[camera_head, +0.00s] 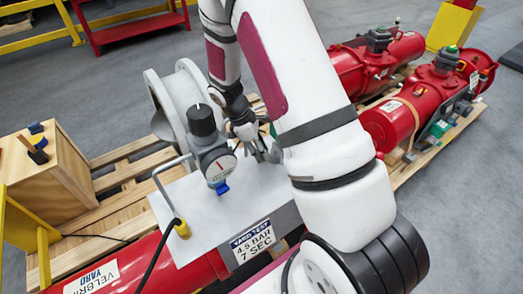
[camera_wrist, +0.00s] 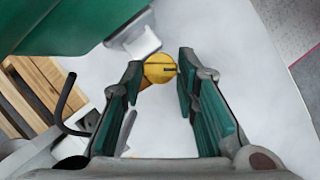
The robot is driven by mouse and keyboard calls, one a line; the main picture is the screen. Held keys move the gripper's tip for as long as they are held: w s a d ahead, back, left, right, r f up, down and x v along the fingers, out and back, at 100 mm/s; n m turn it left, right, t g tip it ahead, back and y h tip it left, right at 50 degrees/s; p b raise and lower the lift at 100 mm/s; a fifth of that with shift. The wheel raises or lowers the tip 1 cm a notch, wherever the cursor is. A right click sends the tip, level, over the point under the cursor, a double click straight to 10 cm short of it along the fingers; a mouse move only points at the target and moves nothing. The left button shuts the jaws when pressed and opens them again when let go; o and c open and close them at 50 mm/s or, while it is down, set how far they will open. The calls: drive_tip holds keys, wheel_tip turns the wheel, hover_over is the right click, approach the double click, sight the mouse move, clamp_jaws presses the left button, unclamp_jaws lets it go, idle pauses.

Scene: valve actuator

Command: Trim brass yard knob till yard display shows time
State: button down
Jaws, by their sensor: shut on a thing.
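The brass yard knob (camera_wrist: 160,69), a yellow round knob with a dark line across its face, sits between the fingertips of my gripper (camera_wrist: 160,75) in the wrist view. My gripper is shut on it. In the head view my gripper (camera_head: 262,148) is above the white plate, partly behind my arm, and the knob is hidden there. A white card (camera_head: 252,241) on the plate's front edge reads "YARD TEST 4.5 BAR 7 SEC". I cannot make out a yard display showing a time in either view.
A regulator with a black knob (camera_head: 202,120) and a round gauge (camera_head: 220,166) stands left of my gripper. A bent grey handle (camera_head: 165,185) rises beside it. A wooden box (camera_head: 45,180) stands at left. Red actuators (camera_head: 400,118) lie on pallets at right.

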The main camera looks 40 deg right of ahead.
drive_tip(key=c, duration=1.2)
unclamp_jaws()
drive_tip(key=shift+c, duration=0.2)
drive_tip(key=v, duration=1.2)
drive_tip(key=shift+w, duration=0.1)
